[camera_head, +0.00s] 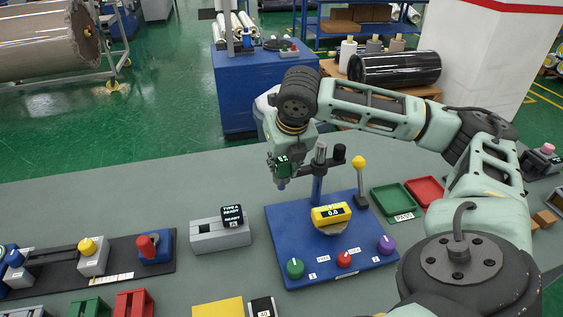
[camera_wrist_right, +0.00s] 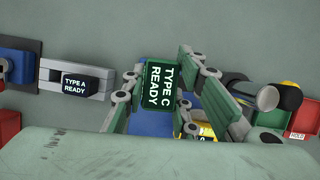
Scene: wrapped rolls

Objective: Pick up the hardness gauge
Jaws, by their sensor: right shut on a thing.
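My right gripper (camera_head: 281,172) is shut on a dark green gauge whose display reads "TYPE C READY" (camera_wrist_right: 164,97). It holds the gauge above the table, just left of the column of the blue test stand. In the wrist view the two fingers (camera_wrist_right: 165,90) lie on either side of the gauge. A second, black gauge reading "TYPE A READY" (camera_head: 232,214) sits on a grey holder (camera_head: 207,238) left of the stand; it also shows at the left of the wrist view (camera_wrist_right: 76,84). My left gripper is not in view.
The blue test stand (camera_head: 285,225) carries a yellow "0.0" display (camera_head: 331,213), coloured knobs and a yellow-tipped lever (camera_head: 359,175). Green (camera_head: 393,199) and red (camera_head: 424,191) trays lie to its right. The grey table (camera_head: 130,195) is clear behind the Type A holder.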

